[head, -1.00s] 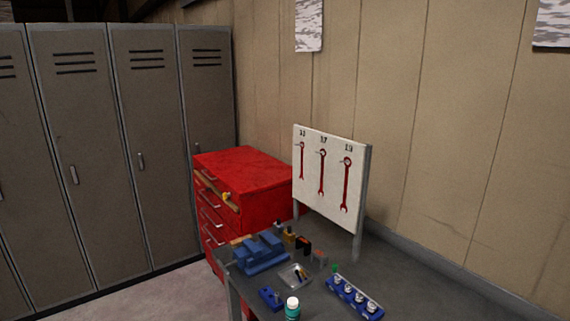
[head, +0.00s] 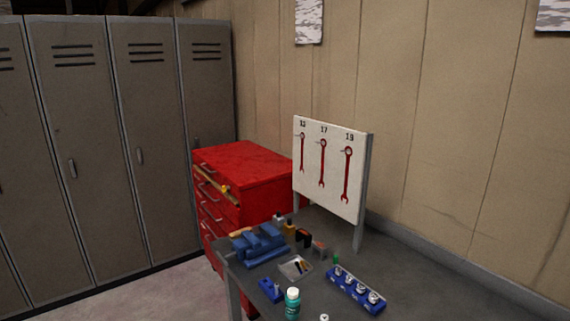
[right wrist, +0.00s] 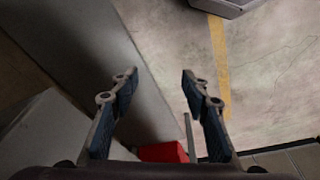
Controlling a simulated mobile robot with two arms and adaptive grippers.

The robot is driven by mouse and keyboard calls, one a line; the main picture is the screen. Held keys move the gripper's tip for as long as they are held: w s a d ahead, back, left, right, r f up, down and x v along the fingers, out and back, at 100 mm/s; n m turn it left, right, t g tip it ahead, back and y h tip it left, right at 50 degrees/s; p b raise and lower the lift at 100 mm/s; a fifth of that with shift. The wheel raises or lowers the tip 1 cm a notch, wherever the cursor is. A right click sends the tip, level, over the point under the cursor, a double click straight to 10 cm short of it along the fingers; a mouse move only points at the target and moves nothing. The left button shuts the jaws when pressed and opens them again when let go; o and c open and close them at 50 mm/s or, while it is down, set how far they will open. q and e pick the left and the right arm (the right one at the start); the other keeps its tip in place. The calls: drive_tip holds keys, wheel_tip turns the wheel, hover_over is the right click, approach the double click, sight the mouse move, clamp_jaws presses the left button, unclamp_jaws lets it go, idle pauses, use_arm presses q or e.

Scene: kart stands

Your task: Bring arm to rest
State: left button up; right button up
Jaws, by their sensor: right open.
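My right gripper (right wrist: 160,85) shows in the right wrist view with its two fingers spread apart and nothing between them. Below it are a grey surface (right wrist: 90,50) and the concrete floor. Neither arm shows in the head view, and my left gripper is not in any view. The workbench (head: 420,275) stands at the lower middle and right of the head view.
A red tool cabinet (head: 250,165) stands behind the bench, by grey lockers (head: 80,150). A wrench board (head: 330,195) rises from the bench. A blue vise (head: 258,245), a blue socket rack (head: 355,290) and a teal bottle (head: 292,306) are on the bench.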

use_arm(q)
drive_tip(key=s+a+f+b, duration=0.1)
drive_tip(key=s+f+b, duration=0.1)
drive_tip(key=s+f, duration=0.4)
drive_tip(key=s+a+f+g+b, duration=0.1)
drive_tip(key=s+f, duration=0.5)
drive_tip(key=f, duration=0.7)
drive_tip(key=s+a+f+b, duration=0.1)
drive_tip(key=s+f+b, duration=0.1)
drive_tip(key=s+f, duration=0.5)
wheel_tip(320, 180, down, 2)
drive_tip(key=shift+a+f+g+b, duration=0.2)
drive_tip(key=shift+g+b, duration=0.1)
drive_tip(key=shift+b, duration=0.1)
use_arm(e)
drive_tip(key=s+d+f, duration=0.1)
drive_tip(key=s+f, duration=0.5)
drive_tip(key=f, duration=0.3)
drive_tip(key=s+d+f+g, duration=0.1)
drive_tip(key=s+f, duration=0.5)
drive_tip(key=f, duration=0.4)
drive_tip(key=s+d+f, duration=0.1)
drive_tip(key=s+f, duration=0.6)
drive_tip(key=f, duration=0.2)
drive_tip(key=shift+d+f+g, duration=0.15)
drive_tip(key=shift+f+g, duration=0.05)
drive_tip(key=shift+g, duration=0.1)
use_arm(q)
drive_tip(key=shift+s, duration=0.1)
